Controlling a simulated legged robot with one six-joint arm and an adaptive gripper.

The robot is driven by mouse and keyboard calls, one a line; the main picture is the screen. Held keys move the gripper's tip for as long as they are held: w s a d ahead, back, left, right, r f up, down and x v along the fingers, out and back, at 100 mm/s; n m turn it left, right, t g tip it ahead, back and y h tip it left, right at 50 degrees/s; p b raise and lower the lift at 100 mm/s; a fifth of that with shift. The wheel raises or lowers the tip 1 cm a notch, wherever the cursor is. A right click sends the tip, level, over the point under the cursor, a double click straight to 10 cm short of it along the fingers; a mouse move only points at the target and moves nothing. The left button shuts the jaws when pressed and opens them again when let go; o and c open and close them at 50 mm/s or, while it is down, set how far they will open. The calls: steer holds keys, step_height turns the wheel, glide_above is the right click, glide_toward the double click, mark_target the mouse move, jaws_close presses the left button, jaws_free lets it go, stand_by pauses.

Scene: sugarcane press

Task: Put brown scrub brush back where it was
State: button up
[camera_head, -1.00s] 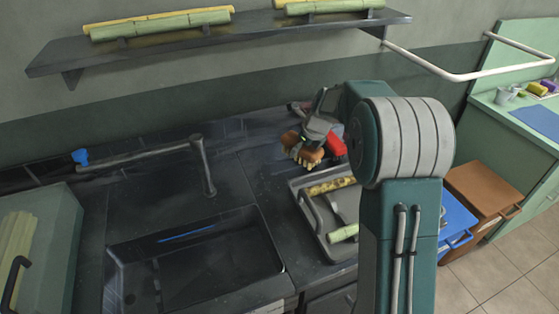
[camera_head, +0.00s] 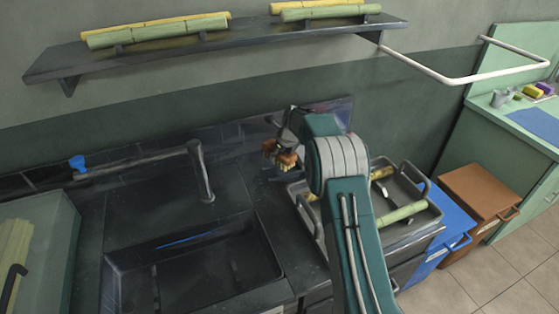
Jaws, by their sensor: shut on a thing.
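The brown scrub brush (camera_head: 287,158), with pale bristles at its lower side, is in my gripper (camera_head: 279,151). My gripper is shut on it, over the back of the dark counter (camera_head: 235,190), close to the wall and just behind the tray's left end. Whether the brush touches the counter I cannot tell. My arm hides part of the gripper and the counter to its right.
A metal tray (camera_head: 424,229) with handles holds pieces of cane, partly behind my arm. The sink (camera_head: 195,265) with its tap (camera_head: 203,172) lies to the left. A shelf (camera_head: 250,35) with cane is above. Blue (camera_head: 443,225) and brown (camera_head: 480,200) bins stand right.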

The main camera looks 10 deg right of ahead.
mark_target(278, 162)
steer(key=f, duration=0.2)
steer(key=shift+a+f, duration=0.35)
steer(key=shift+a, duration=0.05)
steer(key=shift+d+f, duration=0.15)
steer(key=shift+d, duration=0.25)
steer(key=shift+a+f, duration=0.15)
steer(key=shift+f, duration=0.25)
steer(key=o, duration=1)
steer(key=shift+a, duration=0.1)
steer(key=shift+c, duration=0.2)
